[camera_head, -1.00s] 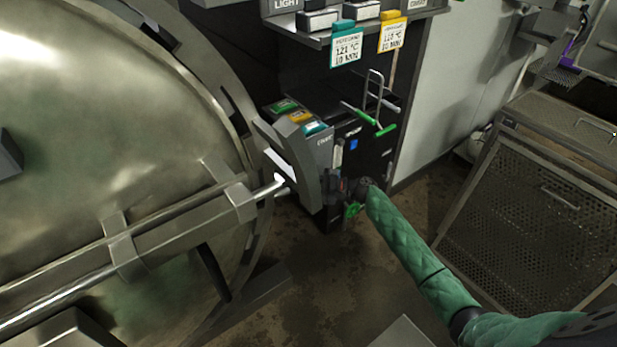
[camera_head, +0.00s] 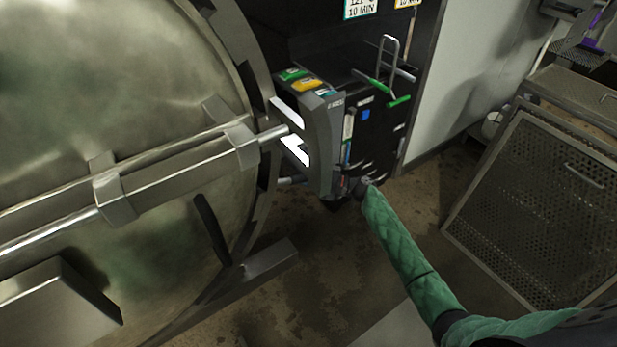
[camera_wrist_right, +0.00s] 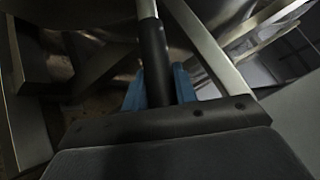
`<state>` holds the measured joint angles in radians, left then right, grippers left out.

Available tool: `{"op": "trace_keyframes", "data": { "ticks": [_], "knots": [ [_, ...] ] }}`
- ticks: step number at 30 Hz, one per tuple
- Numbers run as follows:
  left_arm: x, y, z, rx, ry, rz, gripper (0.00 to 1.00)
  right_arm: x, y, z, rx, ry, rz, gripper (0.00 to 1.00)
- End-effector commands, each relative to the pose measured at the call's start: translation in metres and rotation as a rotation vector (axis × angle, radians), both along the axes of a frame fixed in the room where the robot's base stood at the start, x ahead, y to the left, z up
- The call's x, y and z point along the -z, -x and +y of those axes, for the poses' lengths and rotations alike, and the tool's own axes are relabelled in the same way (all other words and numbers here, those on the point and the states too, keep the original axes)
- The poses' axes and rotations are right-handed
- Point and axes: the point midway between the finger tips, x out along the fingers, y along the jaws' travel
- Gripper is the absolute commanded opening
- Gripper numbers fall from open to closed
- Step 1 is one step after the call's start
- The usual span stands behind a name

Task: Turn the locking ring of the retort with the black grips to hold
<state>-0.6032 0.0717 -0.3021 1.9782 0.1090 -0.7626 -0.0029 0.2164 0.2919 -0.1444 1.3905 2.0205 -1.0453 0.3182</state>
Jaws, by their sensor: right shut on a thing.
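The retort's round metal door (camera_head: 120,85) fills the left of the head view. The dark locking ring (camera_head: 237,48) runs around its edge. My right arm, in a green quilted sleeve, reaches to the right side of the ring. My right gripper (camera_head: 346,188) is small and dark there, partly lost against the control box. In the right wrist view a black grip (camera_wrist_right: 156,60) on a metal bar stands between the blue fingertips (camera_wrist_right: 160,88) of this gripper, which is shut on it. The other grips cannot be made out. My left gripper is not in view.
A perforated metal crate (camera_head: 545,210) stands at right. The floor (camera_head: 310,270) below is clear.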

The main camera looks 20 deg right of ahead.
Motion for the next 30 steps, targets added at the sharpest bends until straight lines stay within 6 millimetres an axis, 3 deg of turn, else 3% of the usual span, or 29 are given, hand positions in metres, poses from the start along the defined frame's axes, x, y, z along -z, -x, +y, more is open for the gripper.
{"op": "trace_keyframes", "data": {
  "ticks": [1, 11, 12, 15, 30],
  "knots": [
    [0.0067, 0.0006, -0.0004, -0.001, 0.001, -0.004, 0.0, 0.0153, 0.0058, 0.0058, -0.008, 0.001, 0.017, 0.0],
    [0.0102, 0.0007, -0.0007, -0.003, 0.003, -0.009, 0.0, 0.0215, 0.0075, 0.0073, -0.01, 0.002, 0.024, 0.0],
    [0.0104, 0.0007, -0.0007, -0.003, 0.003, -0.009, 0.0, 0.0217, 0.0075, 0.0074, -0.01, 0.002, 0.024, 0.3],
    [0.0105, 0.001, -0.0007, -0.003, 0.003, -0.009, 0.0, 0.0215, 0.0073, 0.0073, -0.009, 0.002, 0.023, 0.49],
    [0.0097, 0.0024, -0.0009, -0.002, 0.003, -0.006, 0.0, 0.0147, 0.0045, 0.0052, -0.005, -0.001, 0.017, 0.49]
  ]
}}
